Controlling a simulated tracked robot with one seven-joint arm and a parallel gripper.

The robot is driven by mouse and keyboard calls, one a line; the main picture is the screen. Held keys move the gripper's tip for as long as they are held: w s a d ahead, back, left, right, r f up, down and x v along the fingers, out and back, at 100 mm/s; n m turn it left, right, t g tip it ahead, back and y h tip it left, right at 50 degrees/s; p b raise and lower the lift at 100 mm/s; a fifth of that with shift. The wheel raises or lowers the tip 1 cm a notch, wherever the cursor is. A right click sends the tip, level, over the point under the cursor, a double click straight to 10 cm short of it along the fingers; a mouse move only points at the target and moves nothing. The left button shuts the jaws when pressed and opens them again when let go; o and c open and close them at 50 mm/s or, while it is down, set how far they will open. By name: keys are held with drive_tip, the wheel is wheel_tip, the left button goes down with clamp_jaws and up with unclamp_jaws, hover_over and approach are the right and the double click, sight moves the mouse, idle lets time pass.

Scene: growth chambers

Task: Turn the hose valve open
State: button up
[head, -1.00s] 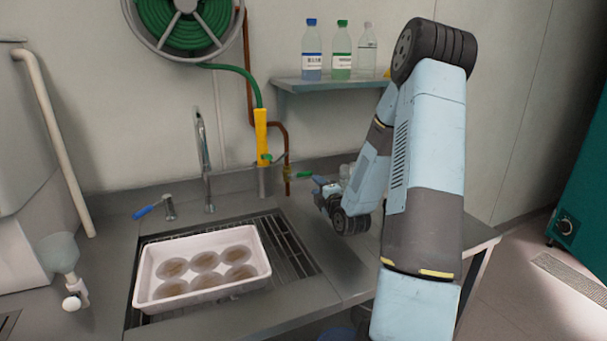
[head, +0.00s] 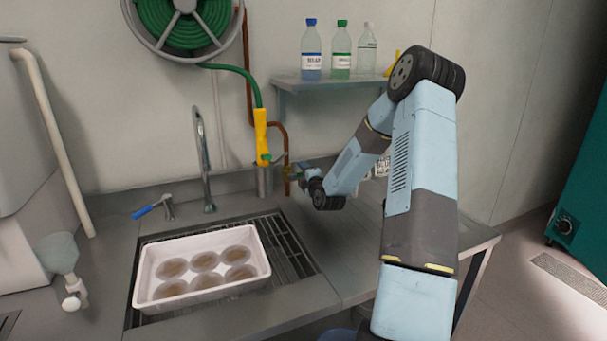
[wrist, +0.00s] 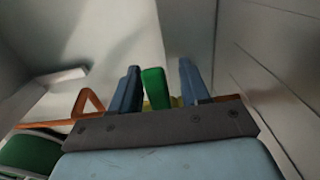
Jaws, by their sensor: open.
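The hose valve's green handle (wrist: 155,88) stands between the two blue fingers of my gripper (wrist: 157,86) in the wrist view. A gap shows on the right side of the handle; on the left the finger is very close, and I cannot tell if it touches. In the head view my gripper (head: 297,172) is at the brass valve body (head: 286,172) on the copper pipe and hides most of the handle. The green hose (head: 252,84) runs from the reel to a yellow nozzle (head: 261,132) resting upright in a metal holder.
A white tray (head: 143,284) with several brown dishes sits on the sink grating. A faucet (head: 203,150) and a blue-handled tap (head: 150,210) stand behind it. A shelf (head: 300,86) with bottles hangs above. The hose reel (head: 190,55) is at the upper left.

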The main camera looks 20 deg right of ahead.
drive_tip(key=shift+c, duration=0.4)
clamp_jaws()
drive_tip(key=shift+s+d, duration=0.1)
drive_tip(key=shift+d, duration=0.15)
